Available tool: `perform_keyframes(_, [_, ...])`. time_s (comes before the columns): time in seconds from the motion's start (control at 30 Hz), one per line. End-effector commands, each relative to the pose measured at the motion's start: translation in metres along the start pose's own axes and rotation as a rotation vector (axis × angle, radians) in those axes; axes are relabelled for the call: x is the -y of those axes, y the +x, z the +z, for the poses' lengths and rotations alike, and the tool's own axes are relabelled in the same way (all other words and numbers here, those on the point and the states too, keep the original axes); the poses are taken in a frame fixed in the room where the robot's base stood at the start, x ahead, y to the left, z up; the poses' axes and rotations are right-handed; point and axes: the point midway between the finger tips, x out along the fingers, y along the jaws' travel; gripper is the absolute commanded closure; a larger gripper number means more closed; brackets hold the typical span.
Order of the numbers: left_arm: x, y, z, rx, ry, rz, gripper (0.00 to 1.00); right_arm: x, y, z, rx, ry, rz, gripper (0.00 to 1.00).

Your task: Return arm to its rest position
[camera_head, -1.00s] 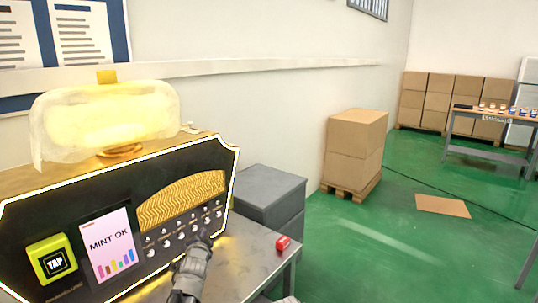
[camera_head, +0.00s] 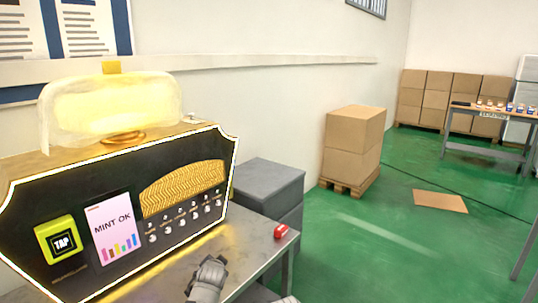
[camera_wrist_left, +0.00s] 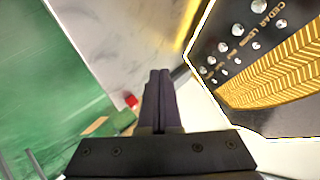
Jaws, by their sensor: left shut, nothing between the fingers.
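My left gripper (camera_wrist_left: 159,78) is shut and empty, its two dark fingers pressed together in the left wrist view. In the head view a grey part of my arm (camera_head: 207,279) shows at the bottom, over the metal table and apart from the machine's front. The perfume machine (camera_head: 25,210) stands at the left with a glowing bottle-shaped top (camera_head: 112,106). Its screen (camera_head: 111,228) reads "MINT OK", beside a yellow TAP pad (camera_head: 61,242). Its row of knobs is uncovered. The machine's front (camera_wrist_left: 225,22) also shows at the right of the wrist view. My right gripper is not in view.
A small red object (camera_head: 281,231) lies near the right edge of the metal table (camera_head: 243,247). A grey cabinet (camera_head: 268,185) stands behind. Stacked boxes (camera_head: 353,140) sit on a pallet. Open green floor (camera_head: 400,255) lies to the right.

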Motion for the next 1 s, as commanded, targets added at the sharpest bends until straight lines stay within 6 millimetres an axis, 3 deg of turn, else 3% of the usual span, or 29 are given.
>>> perform_keyframes(0.03, [-0.022, -0.003, 0.010, 0.033, -0.020, 0.038, 1.00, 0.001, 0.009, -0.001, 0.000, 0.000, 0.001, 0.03])
perform_keyframes(0.17, [-0.076, -0.015, 0.037, 0.157, -0.091, 0.151, 1.00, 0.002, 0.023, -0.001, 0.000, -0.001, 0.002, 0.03])
perform_keyframes(0.3, [-0.146, -0.043, 0.075, 0.342, -0.168, 0.291, 1.00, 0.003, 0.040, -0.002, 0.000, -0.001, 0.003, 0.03])
perform_keyframes(0.5, [-0.206, -0.085, 0.112, 0.553, -0.225, 0.410, 1.00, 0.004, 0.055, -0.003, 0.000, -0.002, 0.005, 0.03])
perform_keyframes(0.9, [-0.273, -0.157, 0.164, 0.868, -0.251, 0.528, 1.00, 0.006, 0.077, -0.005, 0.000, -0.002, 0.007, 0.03])
perform_keyframes(0.93, [-0.263, -0.162, 0.154, 0.862, -0.254, 0.525, 1.00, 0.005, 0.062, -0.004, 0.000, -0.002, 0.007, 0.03])
perform_keyframes(1.0, [-0.256, -0.166, 0.148, 0.859, -0.255, 0.524, 1.00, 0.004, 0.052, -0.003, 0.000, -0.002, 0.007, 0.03])
